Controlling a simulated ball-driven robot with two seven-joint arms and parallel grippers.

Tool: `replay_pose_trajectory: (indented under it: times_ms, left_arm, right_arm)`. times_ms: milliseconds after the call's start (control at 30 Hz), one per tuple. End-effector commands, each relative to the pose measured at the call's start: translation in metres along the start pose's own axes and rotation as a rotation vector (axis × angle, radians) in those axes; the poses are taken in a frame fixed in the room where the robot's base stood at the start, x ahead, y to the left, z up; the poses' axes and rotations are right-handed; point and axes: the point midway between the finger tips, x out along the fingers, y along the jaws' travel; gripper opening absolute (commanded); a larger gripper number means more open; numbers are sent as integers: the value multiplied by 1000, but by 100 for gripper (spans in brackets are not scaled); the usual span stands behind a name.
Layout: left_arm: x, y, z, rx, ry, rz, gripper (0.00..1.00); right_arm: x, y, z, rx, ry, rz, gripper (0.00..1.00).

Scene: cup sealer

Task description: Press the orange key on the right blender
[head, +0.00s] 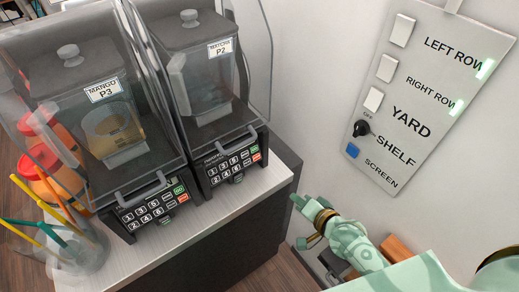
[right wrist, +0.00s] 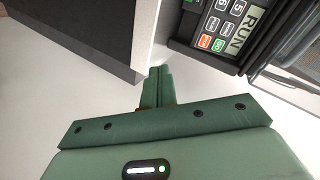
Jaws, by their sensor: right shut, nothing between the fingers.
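The right blender (head: 208,85), labelled MATCHA P2, stands on the counter under a clear cover. Its front panel (head: 235,165) has white number keys, a green key and an orange key (head: 256,157) at the right end. In the right wrist view a key panel shows at the top right, with a lit RUN display (right wrist: 236,30), a green key (right wrist: 219,46) and the orange key (right wrist: 205,42) beside it. My right gripper (head: 295,198) is shut and empty, off the counter's right end, apart from the panel. Its fingertips (right wrist: 159,70) point toward the counter edge. My left gripper is not in view.
The left blender (head: 75,65), labelled MANGO P3, stands close beside the right one. A clear holder with straws (head: 75,250) is at the counter's left. A wall switch board (head: 425,85) is at the right. Bare counter (head: 265,180) shows right of the panel.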

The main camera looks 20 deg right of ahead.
Motion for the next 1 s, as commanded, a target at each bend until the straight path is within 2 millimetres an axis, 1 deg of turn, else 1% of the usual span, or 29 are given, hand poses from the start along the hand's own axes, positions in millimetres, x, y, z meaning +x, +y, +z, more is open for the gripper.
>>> replay_pose_trajectory:
  times_ms: [33, 100, 133, 167, 233, 300, 700, 767, 867, 1000]
  left_arm:
    - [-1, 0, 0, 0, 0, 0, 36]
    - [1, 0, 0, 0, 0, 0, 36]
    - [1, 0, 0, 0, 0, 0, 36]
    - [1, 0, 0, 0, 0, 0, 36]
    - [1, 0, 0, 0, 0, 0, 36]
    - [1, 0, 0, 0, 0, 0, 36]
    - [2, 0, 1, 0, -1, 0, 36]
    - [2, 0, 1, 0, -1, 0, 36]
    - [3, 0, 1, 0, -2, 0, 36]
    - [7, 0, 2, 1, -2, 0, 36]
  right_arm:
    - [-3, -26, -10, 87, 10, -56, 0]
    - [-7, -54, -18, 230, 8, -127, 0]
    - [-9, -64, -20, 292, 3, -150, 0]
    - [-10, -68, -20, 343, -4, -161, 0]
    - [-10, -68, -19, 421, -15, -162, 0]
    - [-9, -68, -19, 453, -18, -160, 0]
    - [-6, -68, -19, 463, -18, -159, 0]
    - [-2, -68, -20, 463, -17, -160, 0]
    - [12, -70, -20, 462, -17, -160, 0]
    - [40, -74, -20, 462, -17, -160, 0]
